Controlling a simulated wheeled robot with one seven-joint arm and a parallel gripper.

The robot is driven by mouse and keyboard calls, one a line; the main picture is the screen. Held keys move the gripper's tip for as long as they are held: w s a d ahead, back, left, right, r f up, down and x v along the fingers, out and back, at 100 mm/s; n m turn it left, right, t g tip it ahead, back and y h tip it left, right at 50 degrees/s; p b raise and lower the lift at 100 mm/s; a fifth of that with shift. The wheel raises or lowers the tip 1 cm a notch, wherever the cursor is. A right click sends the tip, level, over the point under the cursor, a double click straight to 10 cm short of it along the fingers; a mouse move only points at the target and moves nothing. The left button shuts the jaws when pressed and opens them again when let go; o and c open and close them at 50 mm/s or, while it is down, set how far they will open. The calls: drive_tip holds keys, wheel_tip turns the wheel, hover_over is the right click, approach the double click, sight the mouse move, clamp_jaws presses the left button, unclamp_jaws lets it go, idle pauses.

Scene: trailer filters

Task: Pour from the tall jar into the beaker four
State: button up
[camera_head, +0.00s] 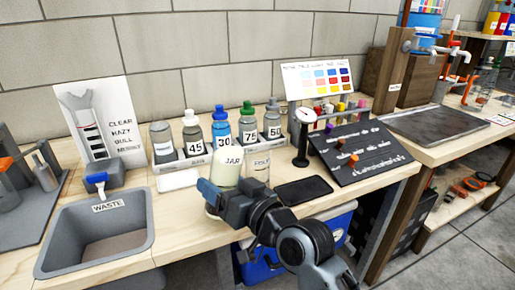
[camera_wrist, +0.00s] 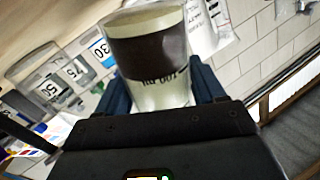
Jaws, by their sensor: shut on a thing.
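A pale cream tall jar (camera_head: 228,166) marked JAR stands in my gripper (camera_head: 219,190) above the front of the bench. In the wrist view, a clear vessel (camera_wrist: 150,45), apparently this jar, sits between the blue fingers (camera_wrist: 158,88). It has a dark band and pale contents, and its lettering looks upside down. A clear beaker (camera_head: 258,167) with a label that seems to read POLY is just right of the jar, partly hidden by my gripper. I cannot tell which vessel is beaker four. No pouring stream shows.
A rack (camera_head: 195,160) of numbered bottles stands behind the jar. A grey waste basin (camera_head: 98,232) is at left. A black pad (camera_head: 303,190), a dial gauge (camera_head: 302,138) and a sloped black board (camera_head: 360,152) are at right. A blue bin (camera_head: 262,272) is below the bench.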

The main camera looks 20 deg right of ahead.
sight(234, 170)
drive_tip(key=shift+w+d+r+m+p, duration=0.15)
drive_tip(key=shift+d+m+p, duration=0.2)
drive_tip(key=shift+m+p, duration=0.65)
idle(1.2)
drive_tip(key=shift+w+d+r+m+p, duration=0.15)
drive_tip(key=shift+r+m+p, duration=0.2)
drive_tip(key=shift+r+p, duration=0.35)
drive_tip(key=shift+w+d+r+m+p, duration=0.15)
drive_tip(key=shift+r+m+p, duration=0.2)
drive_tip(key=shift+p, duration=0.65)
idle(0.4)
drive_tip(key=shift+s+a+r+m+g+p, duration=0.15)
drive_tip(key=shift+r+m+p, duration=0.45)
drive_tip(key=shift+p, duration=0.6)
drive_tip(key=shift+s+r+m+g+p, duration=0.1)
drive_tip(key=shift+r+m+g+p, duration=0.2)
drive_tip(key=shift+m+p, duration=0.65)
idle(1.5)
